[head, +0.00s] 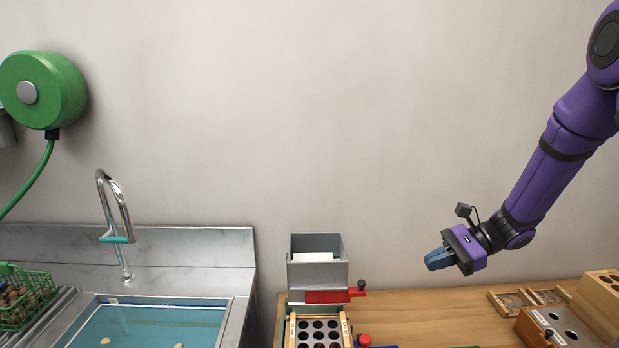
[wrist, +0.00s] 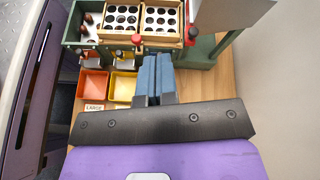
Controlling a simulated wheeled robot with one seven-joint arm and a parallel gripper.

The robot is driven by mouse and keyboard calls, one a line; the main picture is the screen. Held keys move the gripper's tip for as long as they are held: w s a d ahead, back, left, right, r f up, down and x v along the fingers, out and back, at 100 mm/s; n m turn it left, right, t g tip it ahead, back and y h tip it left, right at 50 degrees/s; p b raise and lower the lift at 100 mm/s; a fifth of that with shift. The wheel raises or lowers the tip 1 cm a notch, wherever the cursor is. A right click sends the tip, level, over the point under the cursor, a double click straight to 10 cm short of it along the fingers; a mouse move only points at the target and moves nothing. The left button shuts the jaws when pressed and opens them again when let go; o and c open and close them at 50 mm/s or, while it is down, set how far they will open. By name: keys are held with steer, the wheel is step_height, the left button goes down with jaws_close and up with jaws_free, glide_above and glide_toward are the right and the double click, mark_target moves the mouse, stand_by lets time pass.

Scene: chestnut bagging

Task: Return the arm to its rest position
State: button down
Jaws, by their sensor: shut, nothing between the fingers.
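My purple arm reaches in from the upper right of the head view. My gripper (head: 432,261) hangs in the air above the wooden bench (head: 440,318), to the right of the grey hopper. Its blue fingers point left and are shut with nothing between them. In the wrist view my gripper (wrist: 153,62) also shows with its two blue fingers together, in front of the trays and bins on the bench. It touches nothing that I can see.
A grey hopper (head: 318,271) with a red slide stands left of my gripper, above a holed tray (head: 319,330). Wooden boxes (head: 565,328) stand at the right. A sink (head: 150,322) is at the left. Orange (wrist: 92,84) and yellow (wrist: 123,86) bins show in the wrist view.

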steer(key=s+d+r+n+t+h, duration=0.1)
steer(key=s+r+n+t+h, duration=0.1)
steer(key=s+r+n+h, duration=0.4)
steer(key=s+d+r+n+t+h, duration=0.1)
steer(key=s+r+n+t+h, duration=0.2)
steer(key=s+r+n+h, duration=0.4)
steer(key=shift+s+d+r+n+t, duration=0.25)
steer(key=shift+s+r+n, duration=0.75)
steer(key=shift+s+r, duration=4.1)
steer(key=shift+s+a+f, duration=0.1)
steer(key=shift+s+f, duration=0.95)
steer(key=shift+f, duration=0.05)
